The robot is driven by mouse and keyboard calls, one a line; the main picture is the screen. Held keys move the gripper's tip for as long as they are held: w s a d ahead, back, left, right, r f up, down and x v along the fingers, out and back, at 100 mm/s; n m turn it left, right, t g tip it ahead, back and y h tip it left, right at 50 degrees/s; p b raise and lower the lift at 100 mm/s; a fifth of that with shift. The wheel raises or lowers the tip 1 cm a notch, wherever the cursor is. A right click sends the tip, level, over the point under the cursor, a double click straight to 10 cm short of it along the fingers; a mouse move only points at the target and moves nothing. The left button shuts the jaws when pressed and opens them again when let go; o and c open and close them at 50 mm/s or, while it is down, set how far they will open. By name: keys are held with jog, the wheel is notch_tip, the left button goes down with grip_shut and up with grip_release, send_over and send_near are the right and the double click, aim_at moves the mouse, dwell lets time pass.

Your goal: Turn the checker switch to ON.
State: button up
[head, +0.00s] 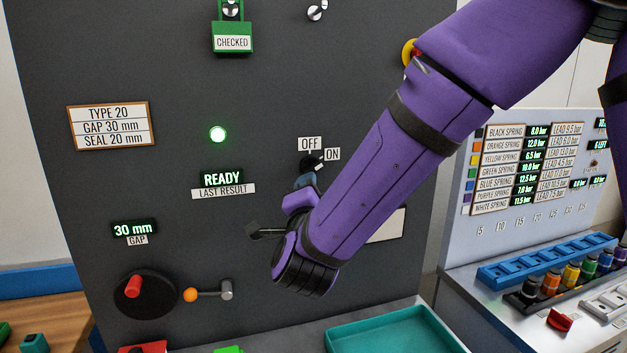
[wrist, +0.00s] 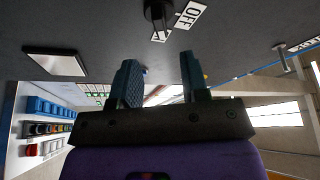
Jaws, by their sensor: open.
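The checker switch (head: 312,162) is a small black knob on the dark panel. An OFF label (head: 310,144) sits above it and an ON label (head: 333,154) to its upper right. I cannot tell which way the knob points. In the wrist view the switch (wrist: 158,14) is at the top edge, beyond the fingertips, with the OFF label (wrist: 190,15) beside it. My gripper (wrist: 158,62) is open, its two blue-grey fingers apart with nothing visible between them. In the head view my gripper (head: 304,182) is just below the switch, partly hidden by my purple arm.
A dark lever (head: 264,231) sticks out left of my wrist. A READY display (head: 222,179) and a lit green lamp (head: 217,134) are further left. A teal tray (head: 345,340) lies below. A spring stand (head: 535,250) is at the right.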

jog(key=shift+v, duration=1.4)
jog(key=shift+w, duration=0.1)
jog(key=s+d+r+n+g+y, duration=0.2)
jog(key=d+r+n+g+y, duration=0.4)
jog(key=d+n, duration=0.5)
jog(key=s+d+f+n+g+h, duration=0.2)
jog(key=s+d+g, duration=0.7)
jog(key=s+d, duration=1)
jog(key=s+f+h, duration=0.1)
jog(key=s+h, duration=0.1)
jog(key=shift+s+h, duration=0.25)
jog(key=shift+h, duration=0.05)
